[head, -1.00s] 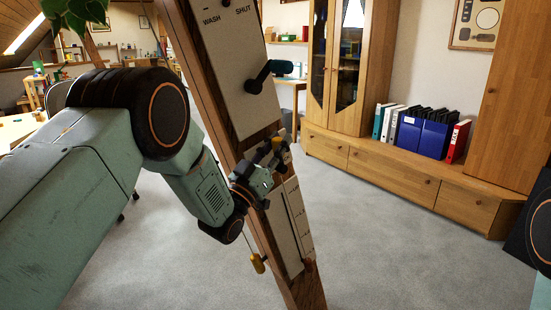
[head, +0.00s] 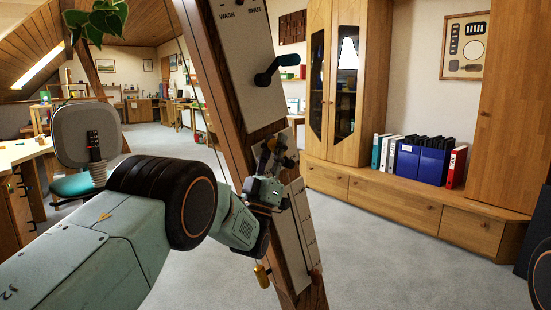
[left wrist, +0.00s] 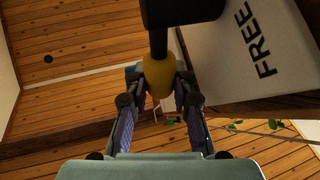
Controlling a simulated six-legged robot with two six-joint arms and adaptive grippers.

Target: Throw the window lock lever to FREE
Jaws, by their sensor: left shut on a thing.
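My left gripper (head: 270,168) is raised against the lower part of the leaning timber brace (head: 228,95). In the left wrist view its two fingers (left wrist: 159,95) are shut on the yellow knob (left wrist: 158,76) of the lock lever. The lever's black shaft (left wrist: 158,42) runs up from the knob to a dark hub at the top edge. A pale lock plate (left wrist: 245,70) reading FREE lies to the right of the shaft. In the head view the gripper and wrist hide most of the lever. My right gripper is out of view.
A yellow weight (head: 262,276) hangs below my wrist. A desk chair (head: 86,140) stands left. Wooden cabinets (head: 420,200) stand right, with clear carpet before them.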

